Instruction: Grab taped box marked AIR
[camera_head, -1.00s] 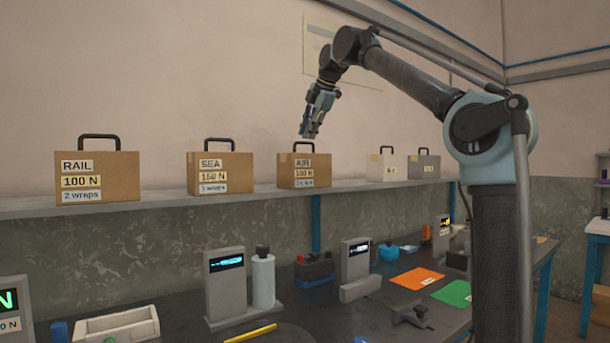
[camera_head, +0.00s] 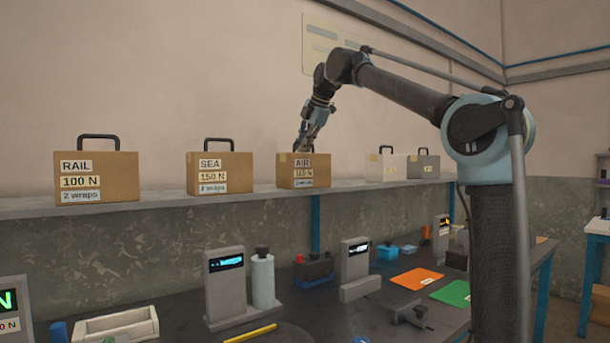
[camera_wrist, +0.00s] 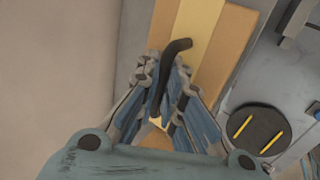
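The brown taped box marked AIR (camera_head: 286,173) stands upright on the wall shelf, its labels facing me. My gripper (camera_head: 303,148) is at the top of this box, pointing down, and hides the box's handle in the head view. In the wrist view the black handle (camera_wrist: 178,46) runs between the two fingers of my gripper (camera_wrist: 166,75), over the box's top (camera_wrist: 222,45) with its paler tape strip. The fingers lie close on either side of the handle; I cannot tell whether they press on it.
A brown SEA box (camera_head: 238,172) and a RAIL box (camera_head: 120,180) stand to the left on the shelf (camera_head: 270,199). A white case (camera_head: 388,167) and a grey case (camera_head: 424,167) stand to the right. The workbench below holds instruments and coloured mats.

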